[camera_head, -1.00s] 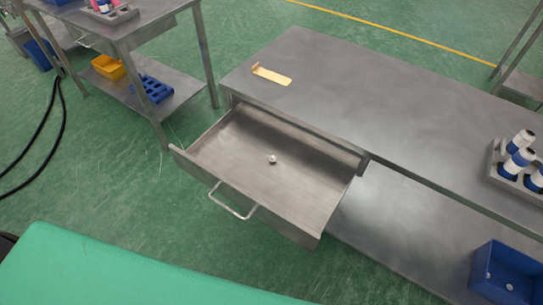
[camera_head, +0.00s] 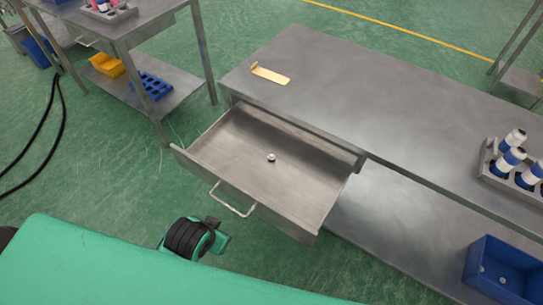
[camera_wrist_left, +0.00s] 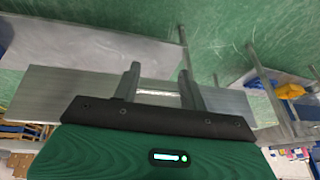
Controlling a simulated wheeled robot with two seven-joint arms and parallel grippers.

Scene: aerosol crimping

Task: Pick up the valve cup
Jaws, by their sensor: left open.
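The valve cup (camera_head: 271,157) is a small, light metallic piece. It sits alone on the floor of the open drawer (camera_head: 245,175) in the head view. My left gripper shows in the left wrist view (camera_wrist_left: 158,88), with its two fingers apart and nothing held between them. Behind the fingers is a grey metal panel with a pale bar, which looks like the drawer front and its handle (camera_head: 232,203). The valve cup is not visible in that view. In the head view a green and black part of my arm shows below the drawer. My right gripper is not in view.
The drawer walls surround the cup. A yellow bracket (camera_head: 270,75) lies on the steel table (camera_head: 370,90). A grey rack (camera_head: 492,171) with blue-and-white cans stands at right, above a blue bin (camera_head: 500,272). Another table with bins stands at upper left.

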